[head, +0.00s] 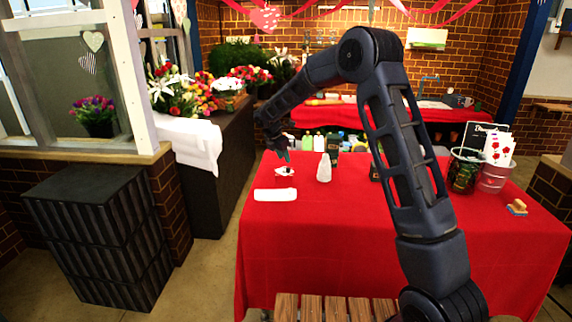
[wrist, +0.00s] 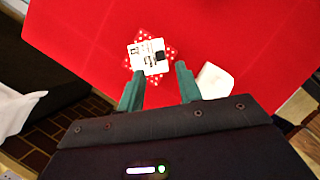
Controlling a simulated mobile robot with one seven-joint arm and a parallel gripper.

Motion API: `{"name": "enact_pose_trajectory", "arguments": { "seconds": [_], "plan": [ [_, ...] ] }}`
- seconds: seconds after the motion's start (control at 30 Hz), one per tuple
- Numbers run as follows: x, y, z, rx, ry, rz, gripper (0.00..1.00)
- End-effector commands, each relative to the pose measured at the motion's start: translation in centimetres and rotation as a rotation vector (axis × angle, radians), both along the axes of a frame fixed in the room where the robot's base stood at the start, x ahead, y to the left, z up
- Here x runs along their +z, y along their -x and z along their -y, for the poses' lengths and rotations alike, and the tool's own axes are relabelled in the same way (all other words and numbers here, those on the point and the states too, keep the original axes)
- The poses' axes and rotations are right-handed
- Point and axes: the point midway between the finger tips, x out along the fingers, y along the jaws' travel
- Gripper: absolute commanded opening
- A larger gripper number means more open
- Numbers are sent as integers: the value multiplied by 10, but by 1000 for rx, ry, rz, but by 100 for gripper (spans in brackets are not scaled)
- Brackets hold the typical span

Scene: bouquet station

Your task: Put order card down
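The order card (wrist: 146,50), white with black print and a dark square, lies on a red-and-white patterned piece (wrist: 170,63) on the red table (wrist: 235,35). In the head view the card (head: 285,171) is a small pale patch near the table's left edge. My gripper (wrist: 159,72) is open, with its two green fingers apart and nothing between them. The card lies just beyond the fingertips. In the head view my gripper (head: 281,153) hangs above the card, pointing down.
A white folded item (head: 275,195) lies nearer the front edge. A white cone-shaped thing (head: 324,168) and dark containers (head: 333,145) stand to the right. A bucket (head: 493,176) and a sponge-like block (head: 517,207) are at the far right. The table's front middle is clear.

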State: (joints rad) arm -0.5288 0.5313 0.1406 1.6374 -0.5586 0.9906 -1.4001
Motion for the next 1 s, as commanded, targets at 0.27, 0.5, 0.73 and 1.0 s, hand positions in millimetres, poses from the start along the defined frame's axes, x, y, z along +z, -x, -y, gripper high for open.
{"name": "enact_pose_trajectory", "arguments": {
  "seconds": [0.27, 0.5, 0.73, 1.0],
  "plan": [
    [42, 12, -12, -1, -1, 1, 35],
    [54, 16, -16, 1, 0, 0, 35],
    [61, 18, -7, -26, -10, 7, 35],
    [115, 46, 69, -290, -110, 72, 35]
  ]
}}
